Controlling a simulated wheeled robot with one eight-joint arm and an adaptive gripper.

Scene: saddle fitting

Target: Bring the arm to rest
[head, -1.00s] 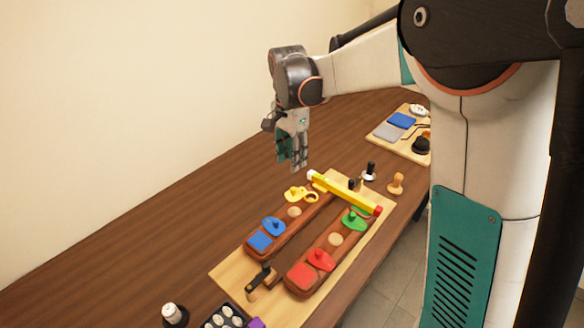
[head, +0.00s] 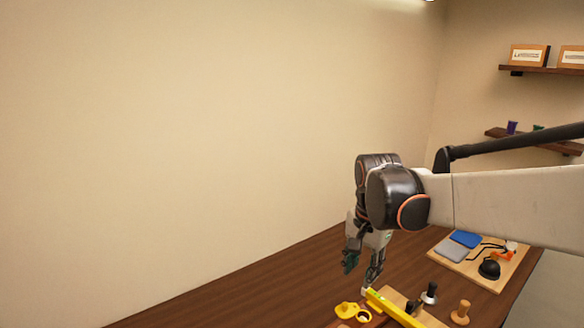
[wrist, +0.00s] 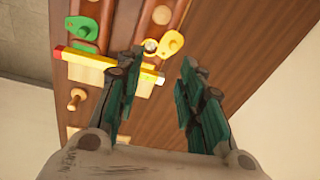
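My arm reaches in from the right in the head view. My gripper (head: 362,273) hangs pointing down above the brown table (head: 270,290), beyond the yellow bar. In the wrist view my gripper (wrist: 163,65) has its two green-padded fingers spread well apart, with nothing between them. The yellow bar (head: 393,308) with red and white ends lies below and in front of the gripper; it also shows in the wrist view (wrist: 100,64). A gap between fingers and bar shows in neither view clearly enough to measure.
A yellow saddle-shaped piece (head: 348,309) lies left of the bar. A board (head: 478,274) with blue and grey pads lies behind. The table's left part is clear; the wall (head: 200,130) rises behind.

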